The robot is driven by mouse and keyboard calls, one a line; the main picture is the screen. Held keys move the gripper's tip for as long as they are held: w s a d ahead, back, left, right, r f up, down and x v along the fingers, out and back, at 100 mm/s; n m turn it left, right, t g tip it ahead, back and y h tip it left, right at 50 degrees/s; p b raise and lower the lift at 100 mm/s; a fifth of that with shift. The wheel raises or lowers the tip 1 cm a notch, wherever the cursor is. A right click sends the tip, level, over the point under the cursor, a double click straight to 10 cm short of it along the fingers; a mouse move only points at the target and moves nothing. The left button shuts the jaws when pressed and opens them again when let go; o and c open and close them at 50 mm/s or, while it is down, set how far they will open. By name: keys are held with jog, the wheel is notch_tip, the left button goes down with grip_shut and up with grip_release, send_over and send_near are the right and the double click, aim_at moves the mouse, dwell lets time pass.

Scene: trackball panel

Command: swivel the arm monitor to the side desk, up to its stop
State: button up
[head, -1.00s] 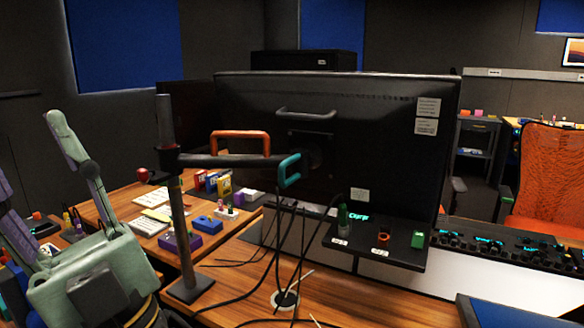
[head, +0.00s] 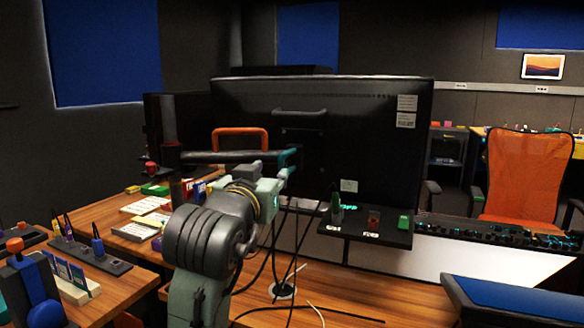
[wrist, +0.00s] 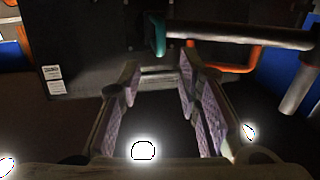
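The arm monitor (head: 370,140) shows its dark back, with a grey handle (head: 300,111) at its upper middle. It hangs on a dark horizontal support arm (head: 220,157) from a post at the left. An orange handle (head: 240,131) stands up from this arm.
A small shelf (head: 395,233) with coloured controls sits below the monitor. The side desk at left holds books, cards and blocks (head: 80,258). A blue-topped panel (head: 515,300) is at the lower right, an orange chair (head: 525,175) behind.

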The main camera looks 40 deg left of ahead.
aim_at(280, 163)
jog(key=p+x, duration=0.2)
jog(key=x, duration=0.8)
jog(key=shift+w+a, duration=0.1)
jog(key=shift+w, duration=0.1)
grip_shut()
jog(key=shift+s, duration=0.1)
dwell(0.4)
